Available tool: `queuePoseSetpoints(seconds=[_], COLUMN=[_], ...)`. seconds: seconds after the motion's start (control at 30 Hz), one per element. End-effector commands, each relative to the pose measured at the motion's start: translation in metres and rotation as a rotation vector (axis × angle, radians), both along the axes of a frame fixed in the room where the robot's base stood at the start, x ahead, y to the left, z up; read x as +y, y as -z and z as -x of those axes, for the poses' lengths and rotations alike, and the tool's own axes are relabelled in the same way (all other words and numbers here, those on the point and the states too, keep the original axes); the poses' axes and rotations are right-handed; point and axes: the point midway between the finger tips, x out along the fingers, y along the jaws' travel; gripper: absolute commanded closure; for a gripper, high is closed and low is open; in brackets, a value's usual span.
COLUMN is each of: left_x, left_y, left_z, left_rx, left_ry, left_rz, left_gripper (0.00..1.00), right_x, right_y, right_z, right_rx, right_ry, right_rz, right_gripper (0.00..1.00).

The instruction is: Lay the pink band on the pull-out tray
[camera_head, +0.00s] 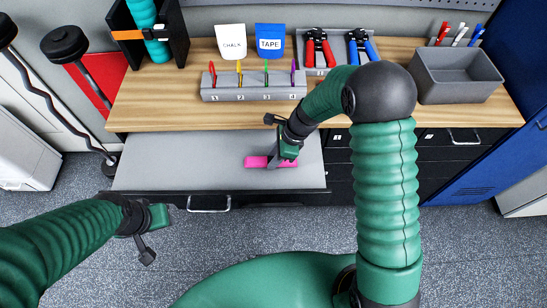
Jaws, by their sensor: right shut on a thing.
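The pink band (257,162) is at the right part of the grey pull-out tray (180,165), which stands out below the wooden worktop. My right gripper (279,160) is shut on the band from above, and its fingers hide part of it. The band looks to be at the tray's surface; I cannot tell whether it touches it. My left gripper (150,240) is in front of the tray's left part, over the floor, away from the band. I cannot tell how far its jaws are apart.
On the wooden worktop (150,112) stand a numbered grey rack (253,92) with coloured items, chalk (231,42) and tape (270,42) holders, two hand grips and a grey bin (455,75). The tray's left and middle are bare. My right forearm passes over the worktop.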

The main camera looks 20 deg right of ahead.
Motion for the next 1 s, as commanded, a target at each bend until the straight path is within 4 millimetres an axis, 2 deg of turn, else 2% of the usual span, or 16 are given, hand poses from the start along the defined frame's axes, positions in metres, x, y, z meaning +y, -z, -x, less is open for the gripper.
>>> queuePoseSetpoints(seconds=[0.07,0.37,0.4,0.53,0.87,1.0], left_x=[0.000,0.000,0.000,0.000,0.000,0.000], left_y=[0.001,0.002,0.002,0.002,0.000,-0.003], left_z=[0.000,0.000,0.000,0.000,0.000,0.000], left_rx=[0.000,0.000,0.000,0.000,0.000,0.000], left_ry=[0.000,-0.001,-0.001,-0.001,0.000,0.000], left_rz=[0.000,0.000,0.000,0.000,0.000,0.000], left_gripper=[0.64,0.64,0.64,0.64,0.64,0.64], right_x=[0.000,0.000,0.000,0.000,-0.001,-0.009], right_y=[0.008,0.011,0.010,0.010,0.006,-0.015], right_z=[-0.001,0.000,0.000,0.000,0.000,0.001], right_rx=[-0.002,-0.003,-0.003,-0.003,-0.004,-0.007], right_ry=[-0.001,-0.001,-0.001,-0.001,-0.002,-0.002], right_rz=[-0.001,0.000,0.000,0.000,0.000,0.001], right_gripper=[1.00,1.00,0.66,0.50,0.50,0.50])
